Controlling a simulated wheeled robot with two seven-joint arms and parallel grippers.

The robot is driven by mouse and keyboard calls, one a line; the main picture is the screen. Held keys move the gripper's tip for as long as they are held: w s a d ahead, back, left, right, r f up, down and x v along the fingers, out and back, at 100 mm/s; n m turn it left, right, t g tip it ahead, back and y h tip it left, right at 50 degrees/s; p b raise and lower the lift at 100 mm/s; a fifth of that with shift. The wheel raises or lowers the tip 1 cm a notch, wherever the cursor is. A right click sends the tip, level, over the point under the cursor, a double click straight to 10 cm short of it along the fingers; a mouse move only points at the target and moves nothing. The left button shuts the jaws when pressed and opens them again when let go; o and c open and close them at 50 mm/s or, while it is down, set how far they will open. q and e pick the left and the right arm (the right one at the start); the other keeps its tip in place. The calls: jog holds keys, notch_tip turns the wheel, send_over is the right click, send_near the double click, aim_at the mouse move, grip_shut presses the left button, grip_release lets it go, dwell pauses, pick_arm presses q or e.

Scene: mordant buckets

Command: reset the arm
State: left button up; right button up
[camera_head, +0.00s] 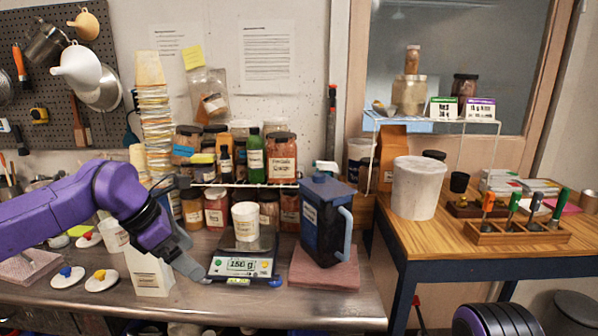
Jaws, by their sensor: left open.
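My left arm is purple and comes in from the left over the metal bench. My left gripper (196,236) is open, with nothing seen between its fingers. One finger is up near the jars, the other low beside the digital scale (236,265). I cannot tell whether the lower finger touches the scale. A white cup (246,222) stands on the scale, which seems to read 150 g. A white box-like container (150,274) stands under the gripper, partly hidden by it. My right gripper is not in view; a purple and black part shows at the lower right.
A dark blue pitcher (324,222) stands on a reddish mat (324,270) right of the scale. A rack of jars (282,158) and a tall stack of cups (156,115) stand behind. A white bucket (415,188) and a wooden tool holder (515,232) are on the right table.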

pick_arm(q)
jog(key=s+a+f+m+t+y, duration=0.25)
jog(key=f+y, duration=0.25)
jog(key=f, duration=0.9)
jog(key=s+a+f+m+t+y, duration=0.1)
jog(key=s+f+m+y, duration=0.2)
jog(key=f, duration=1.1)
jog(key=s+a+f+m+g, duration=0.1)
jog(key=s+f+m, duration=0.5)
jog(key=s, duration=0.8)
jog(key=s+a+f+m+g, duration=0.2)
jog(key=s+f+m, duration=0.4)
jog(key=s+f, duration=0.4)
jog(key=s+a, duration=0.1)
jog(key=s, duration=0.3)
jog(key=shift+s+a+f, duration=0.35)
jog(key=shift+s+f, duration=0.05)
